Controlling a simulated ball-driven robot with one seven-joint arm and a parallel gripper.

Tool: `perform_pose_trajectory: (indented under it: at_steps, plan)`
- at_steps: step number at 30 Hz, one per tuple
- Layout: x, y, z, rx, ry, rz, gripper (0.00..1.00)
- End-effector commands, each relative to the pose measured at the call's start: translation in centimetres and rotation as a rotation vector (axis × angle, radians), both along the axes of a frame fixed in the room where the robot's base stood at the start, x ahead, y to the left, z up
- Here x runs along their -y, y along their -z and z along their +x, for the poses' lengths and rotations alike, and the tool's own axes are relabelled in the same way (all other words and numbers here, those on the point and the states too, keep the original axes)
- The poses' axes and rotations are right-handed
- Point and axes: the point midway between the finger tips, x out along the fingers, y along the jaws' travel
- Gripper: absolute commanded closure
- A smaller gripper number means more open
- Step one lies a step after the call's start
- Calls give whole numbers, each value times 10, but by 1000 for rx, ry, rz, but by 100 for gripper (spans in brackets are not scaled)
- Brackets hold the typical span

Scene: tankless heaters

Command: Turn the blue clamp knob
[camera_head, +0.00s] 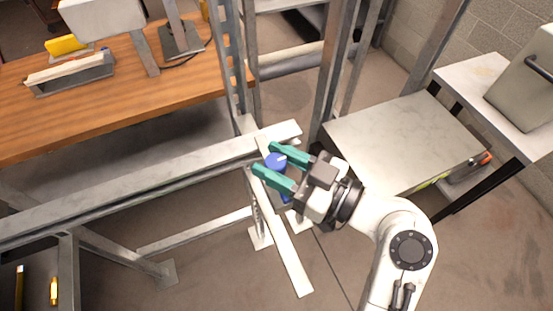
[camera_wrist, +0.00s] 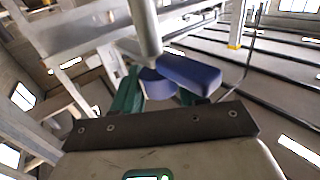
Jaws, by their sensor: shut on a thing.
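The blue clamp knob (camera_head: 276,161) is at the metal frame, near the middle of the head view. My gripper (camera_head: 268,158) has two green fingers, one on each side of the knob, and is shut on it. In the wrist view, the blue knob (camera_wrist: 188,76) shows as a rounded part and a longer block, with a pale post in front of it. The green fingers of my gripper (camera_wrist: 157,92) are at its sides there, partly hidden by the dark bar in front of them.
A long grey metal rail (camera_head: 130,180) runs leftward from the knob. A wooden bench (camera_head: 110,100) stands at the upper left. A pale platform (camera_head: 405,140) lies right of the gripper, and upright metal posts (camera_head: 338,75) stand behind it. A flat metal bar (camera_head: 285,250) extends toward the front.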

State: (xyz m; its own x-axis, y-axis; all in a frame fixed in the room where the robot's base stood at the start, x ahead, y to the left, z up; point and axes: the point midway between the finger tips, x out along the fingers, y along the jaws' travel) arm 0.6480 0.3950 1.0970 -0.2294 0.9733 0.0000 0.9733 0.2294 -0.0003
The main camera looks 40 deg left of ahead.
Motion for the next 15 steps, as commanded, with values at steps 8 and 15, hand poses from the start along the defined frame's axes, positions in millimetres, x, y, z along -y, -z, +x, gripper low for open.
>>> perform_pose_trajectory:
  at_steps: [8, 15]
  plan:
    - [0, 1, 1, 1, -11, 0, 88]
    - [0, 4, 2, 4, -104, 2, 88]
